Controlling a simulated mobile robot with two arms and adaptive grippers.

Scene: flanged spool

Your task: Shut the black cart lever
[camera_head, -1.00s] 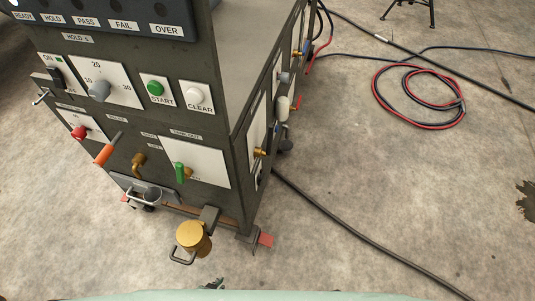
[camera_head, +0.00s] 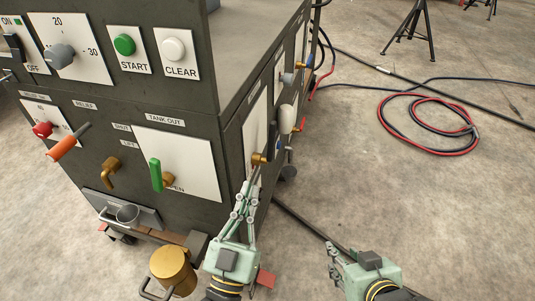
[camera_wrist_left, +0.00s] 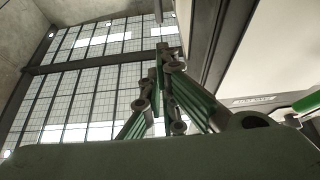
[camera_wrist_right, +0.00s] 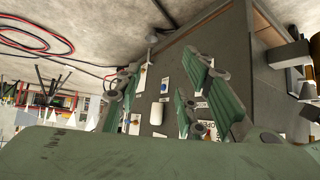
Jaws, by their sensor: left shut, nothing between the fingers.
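A small black lever (camera_head: 272,138) stands roughly upright at a brass valve (camera_head: 258,159) on the right side face of the dark cart (camera_head: 225,135). My left gripper (camera_head: 254,176) is shut and empty, its fingertips pointing up just below the brass valve; I cannot tell whether they touch it. In the left wrist view its fingers (camera_wrist_left: 166,62) are together, and the lever is not seen. My right gripper (camera_head: 334,262) is apart from the cart, low and to the right. In the right wrist view its fingers (camera_wrist_right: 165,85) are spread, with nothing between them.
The front face carries a green handle (camera_head: 155,174), an orange-gripped lever (camera_head: 68,142) and a brass handle (camera_head: 110,170). A brass cylinder (camera_head: 172,268) juts out low in front. A white-knobbed fitting (camera_head: 287,119) sits beyond the valve. Hoses (camera_head: 425,115) lie on the floor at right.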

